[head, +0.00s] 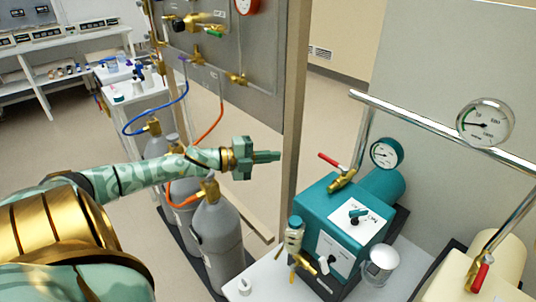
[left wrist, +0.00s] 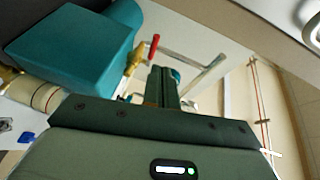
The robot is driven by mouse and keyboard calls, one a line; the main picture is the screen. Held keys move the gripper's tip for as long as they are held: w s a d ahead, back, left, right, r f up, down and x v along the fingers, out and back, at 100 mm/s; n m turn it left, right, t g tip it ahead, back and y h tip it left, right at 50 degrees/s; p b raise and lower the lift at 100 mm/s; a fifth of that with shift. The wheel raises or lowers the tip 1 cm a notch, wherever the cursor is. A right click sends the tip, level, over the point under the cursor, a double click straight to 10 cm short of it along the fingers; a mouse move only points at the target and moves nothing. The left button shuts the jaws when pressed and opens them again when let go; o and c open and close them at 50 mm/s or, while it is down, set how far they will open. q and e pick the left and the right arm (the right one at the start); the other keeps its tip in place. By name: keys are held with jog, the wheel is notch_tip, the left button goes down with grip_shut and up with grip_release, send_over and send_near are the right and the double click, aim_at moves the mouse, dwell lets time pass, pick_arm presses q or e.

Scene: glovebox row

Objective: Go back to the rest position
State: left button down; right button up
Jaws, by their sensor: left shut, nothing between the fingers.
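My left arm comes in from the left in the head view, stretched out to the right. Its green gripper (head: 266,157) is shut and empty, held in the air in front of the gas cylinders and left of the teal pump. In the left wrist view the shut fingers (left wrist: 164,82) point toward a red-handled valve and a metal pipe. My right gripper is in neither view.
A teal pump (head: 345,222) with a red-handled valve (head: 340,176) and gauge (head: 385,153) stands on a white bench. Grey gas cylinders (head: 218,240) stand below my left arm. A brown post (head: 293,110) rises behind the gripper. A cream pump (head: 500,275) is at lower right.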

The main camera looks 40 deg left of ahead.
pick_arm(q)
jog(key=shift+a, duration=0.2)
dwell(0.4)
jog(key=s+a+f+n+g+y, duration=0.1)
jog(key=s+a+f+n+y, duration=0.3)
jog(key=a+f+n+y, duration=0.7)
jog(key=s+d+f+n+g, duration=0.1)
jog(key=s+f+g, duration=0.1)
jog(key=s+f, duration=0.55)
jog(key=s+f+n+g, duration=0.2)
jog(key=s+f, duration=0.3)
jog(key=f, duration=0.6)
jog(key=s+d+f+n+g, duration=0.1)
jog(key=s+f+g, duration=0.2)
jog(key=s+f, duration=0.45)
jog(key=s+d+f+n+g+h, duration=0.1)
jog(key=s+d+f+g, duration=0.1)
jog(key=s+d+f, duration=0.7)
jog(key=s+d+f+n+g, duration=0.25)
jog(key=s+d+f, duration=0.25)
jog(key=s+d, duration=0.4)
jog(key=s+d+f+g+h, duration=0.1)
jog(key=s+d+h, duration=0.1)
jog(key=s+d, duration=0.5)
jog(key=d, duration=0.3)
jog(key=shift+s+d, duration=0.3)
jog(key=shift+s, duration=0.05)
